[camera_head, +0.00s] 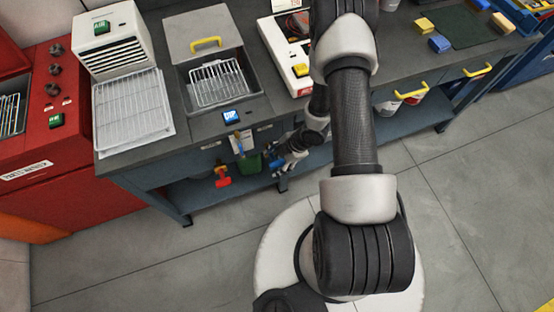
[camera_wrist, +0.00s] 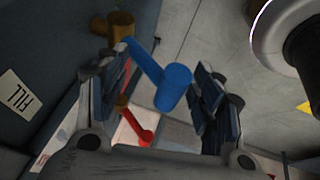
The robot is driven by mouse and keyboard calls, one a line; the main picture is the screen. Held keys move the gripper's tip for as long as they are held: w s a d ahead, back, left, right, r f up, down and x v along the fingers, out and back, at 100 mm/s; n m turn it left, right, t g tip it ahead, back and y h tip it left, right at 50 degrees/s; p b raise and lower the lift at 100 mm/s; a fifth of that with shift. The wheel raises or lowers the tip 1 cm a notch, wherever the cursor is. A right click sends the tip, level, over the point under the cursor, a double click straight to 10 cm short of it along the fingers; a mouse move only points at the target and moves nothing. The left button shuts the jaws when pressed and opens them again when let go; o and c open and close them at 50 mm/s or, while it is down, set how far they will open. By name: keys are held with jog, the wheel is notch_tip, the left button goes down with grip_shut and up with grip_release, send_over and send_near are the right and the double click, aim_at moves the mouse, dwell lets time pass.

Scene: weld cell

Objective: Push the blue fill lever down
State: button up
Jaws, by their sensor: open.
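The blue fill lever (camera_wrist: 172,84) hangs off a brass valve (camera_wrist: 118,24) and shows in the middle of the wrist view, with its thick handle end toward me. My gripper (camera_wrist: 158,75) is open, with one finger on each side of the lever; I cannot tell whether either touches it. In the head view the blue lever (camera_head: 239,143) is small, at the bench front below a blue sign. A FILL label (camera_wrist: 15,94) is at the left in the wrist view.
A red lever (camera_wrist: 138,127) shows beyond the left finger; in the head view it (camera_head: 222,178) is lower left. A green container (camera_head: 250,164) hangs near my gripper. The bench (camera_head: 150,173) has a lower shelf (camera_head: 240,190). The floor in front is clear.

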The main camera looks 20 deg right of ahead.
jog(key=shift+s+f, duration=0.1)
jog(key=shift+s, duration=0.05)
grip_shut()
dwell(0.5)
